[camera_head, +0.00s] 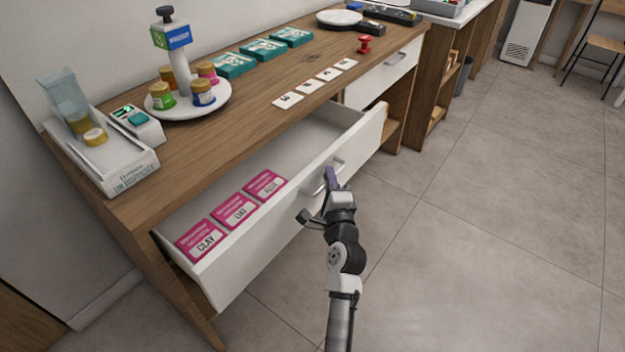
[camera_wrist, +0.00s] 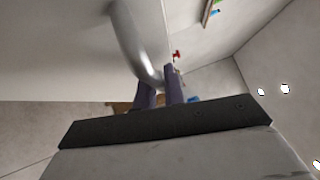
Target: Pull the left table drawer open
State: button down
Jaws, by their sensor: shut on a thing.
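The left table drawer (camera_head: 240,262) has a white front and stands pulled well out from the wooden table (camera_head: 235,110).
A second drawer (camera_head: 385,78) to the right is closed. On the tabletop are a dispenser (camera_head: 128,165), a round white stand with jars (camera_head: 190,110), teal boxes (camera_head: 263,50), white cards (camera_head: 310,86) and a red stamp (camera_head: 364,44). The floor (camera_head: 480,230) on the right is clear.

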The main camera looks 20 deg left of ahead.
jog(key=s+d+b, duration=0.3)
jog(key=d, duration=0.7)
jog(key=shift+s+b, duration=0.25)
jog(key=shift+b, duration=0.1)
jog(key=c, duration=1.8)
grip_release()
jog(key=shift+o, duration=0.2)
jog(key=shift+s, duration=0.1)
